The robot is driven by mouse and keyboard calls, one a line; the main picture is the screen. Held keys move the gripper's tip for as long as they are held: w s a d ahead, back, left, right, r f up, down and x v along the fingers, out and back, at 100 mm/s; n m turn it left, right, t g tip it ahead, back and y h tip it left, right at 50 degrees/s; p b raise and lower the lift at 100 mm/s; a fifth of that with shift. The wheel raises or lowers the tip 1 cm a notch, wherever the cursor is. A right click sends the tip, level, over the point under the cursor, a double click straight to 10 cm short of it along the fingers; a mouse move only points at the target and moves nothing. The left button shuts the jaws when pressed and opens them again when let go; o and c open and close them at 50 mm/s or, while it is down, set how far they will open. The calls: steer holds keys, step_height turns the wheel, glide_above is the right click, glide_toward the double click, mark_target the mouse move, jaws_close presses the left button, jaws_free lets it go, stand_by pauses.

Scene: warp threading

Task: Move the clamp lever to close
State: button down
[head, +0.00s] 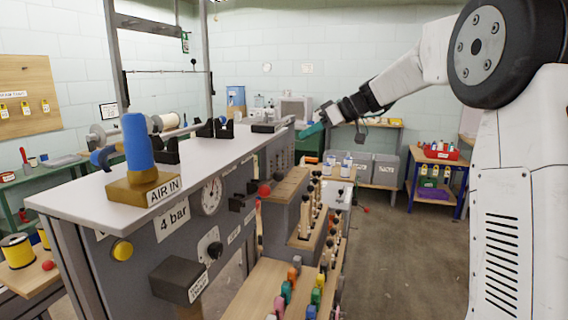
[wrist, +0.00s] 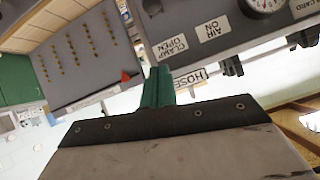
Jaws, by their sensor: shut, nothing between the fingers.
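My gripper (head: 312,130) reaches past the far end of the grey machine (head: 190,160) in the head view. Its green fingers (wrist: 158,88) are together and empty in the wrist view. A label reading "CLAMP OPEN" (wrist: 173,46) is on the grey panel ahead of them, beside an "AIR ON" label (wrist: 211,30). A small orange-red piece (wrist: 126,76) lies just left of the fingertips; I cannot tell whether it is part of the clamp lever. A red ball knob (head: 264,190) shows on the machine's side in the head view. Contact at the fingertips cannot be made out.
A blue-handled valve (head: 137,145) marked "AIR IN" stands on the machine top. A wooden rack (head: 270,285) with several coloured pieces juts from the machine's side. A blue table (head: 440,160) stands at the back right. The floor (head: 410,250) between is mostly clear.

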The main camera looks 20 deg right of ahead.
steer(key=x, duration=0.9)
steer(key=shift+a+f, duration=0.25)
steer(key=shift+a, duration=0.05)
steer(key=f, duration=0.1)
steer(key=s+f, duration=0.1)
steer(key=f, duration=0.1)
steer(key=shift+d, duration=0.15)
steer(key=shift+s+f, duration=0.1)
steer(key=shift+f, duration=0.35)
steer(key=shift+d, duration=0.1)
